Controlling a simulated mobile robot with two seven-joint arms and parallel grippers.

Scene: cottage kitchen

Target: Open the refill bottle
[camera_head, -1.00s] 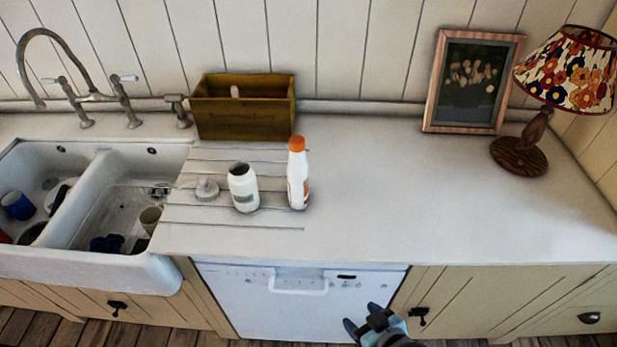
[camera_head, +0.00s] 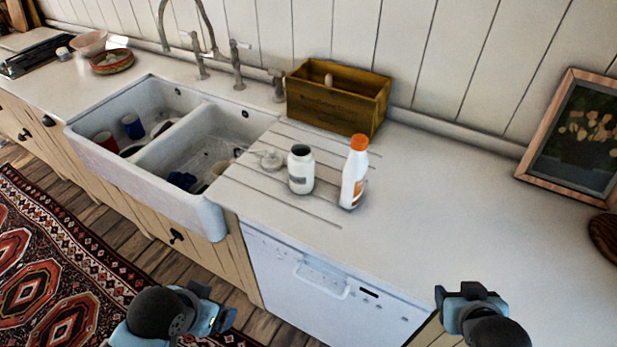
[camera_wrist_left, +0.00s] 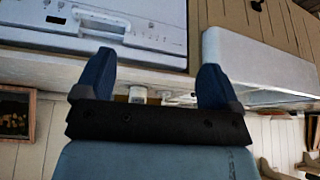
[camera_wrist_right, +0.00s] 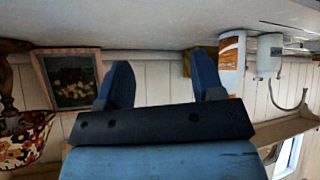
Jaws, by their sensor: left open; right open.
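The refill bottle, white with an orange cap (camera_head: 354,174), stands upright on the ribbed drainboard. It also shows in the right wrist view (camera_wrist_right: 232,62), upside down, beyond my right fingers. A white open-topped jar (camera_head: 301,170) stands to its left, with a pale pump top (camera_head: 271,160) lying beside the jar. My right gripper (camera_head: 462,290) is at the lower right, in front of the counter and apart from the bottle; its fingers are open and empty in the right wrist view (camera_wrist_right: 160,85). My left gripper (camera_head: 218,312) is low in front of the cabinets, open and empty in the left wrist view (camera_wrist_left: 153,75).
A wooden box (camera_head: 338,96) stands against the wall behind the bottle. The double sink (camera_head: 150,165) is to the left and holds cups. A framed picture (camera_head: 577,140) leans at the right.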

